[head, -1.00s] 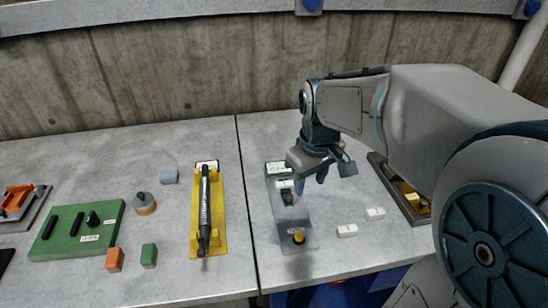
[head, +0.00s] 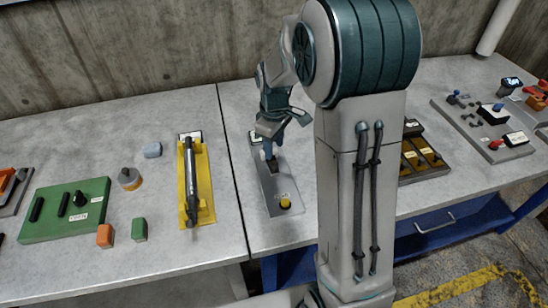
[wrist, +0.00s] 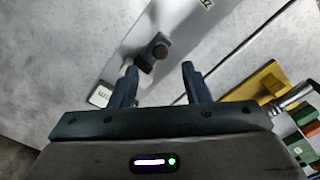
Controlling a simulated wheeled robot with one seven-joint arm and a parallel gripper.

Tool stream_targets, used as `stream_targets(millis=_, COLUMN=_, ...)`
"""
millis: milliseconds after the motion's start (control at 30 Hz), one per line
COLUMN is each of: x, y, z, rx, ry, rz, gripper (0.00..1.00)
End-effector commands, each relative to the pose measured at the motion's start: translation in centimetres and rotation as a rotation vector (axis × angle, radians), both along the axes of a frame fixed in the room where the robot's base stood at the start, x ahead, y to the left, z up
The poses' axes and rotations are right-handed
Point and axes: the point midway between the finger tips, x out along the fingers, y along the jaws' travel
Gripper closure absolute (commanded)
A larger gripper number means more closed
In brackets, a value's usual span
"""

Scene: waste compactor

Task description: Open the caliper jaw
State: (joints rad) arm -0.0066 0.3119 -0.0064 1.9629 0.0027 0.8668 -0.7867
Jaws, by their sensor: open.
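A grey plate (head: 283,188) lies on the bench, with a dark knob (head: 272,165) on a slider and a yellow knob (head: 285,203) at its near end. It looks like the caliper fixture, but I cannot read its label. My gripper (head: 268,147) points down over the plate's far half, at the dark knob. In the wrist view, the gripper (wrist: 158,80) is open, its two fingers apart. The dark knob (wrist: 152,54) shows just beyond the gap, nearer the left finger. I cannot tell whether that finger touches it. The grey plate (wrist: 178,25) runs up and right there.
A yellow fixture (head: 204,180) with a long dark tool stands left of the plate. A green board (head: 68,220), an orange block (head: 105,236) and a green block (head: 139,229) are farther left. A grey panel (head: 480,125) stands at right. My arm hides bench to the right.

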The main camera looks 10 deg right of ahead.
Motion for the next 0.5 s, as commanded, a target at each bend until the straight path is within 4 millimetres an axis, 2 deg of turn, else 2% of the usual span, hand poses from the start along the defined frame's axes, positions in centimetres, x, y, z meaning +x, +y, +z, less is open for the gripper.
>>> stream_targets(millis=33, x=-0.2, y=0.0, z=-1.1, rx=-0.001, ry=0.006, rz=0.001, gripper=0.57)
stream_targets(millis=200, x=-0.1, y=0.0, z=-4.0, rx=0.000, ry=0.006, rz=0.000, gripper=0.57)
stream_targets(millis=333, x=0.0, y=0.0, z=-5.4, rx=0.000, ry=0.001, rz=0.000, gripper=0.57)
stream_targets(millis=500, x=0.0, y=0.0, z=-6.0, rx=0.000, ry=0.000, rz=0.000, gripper=0.57)
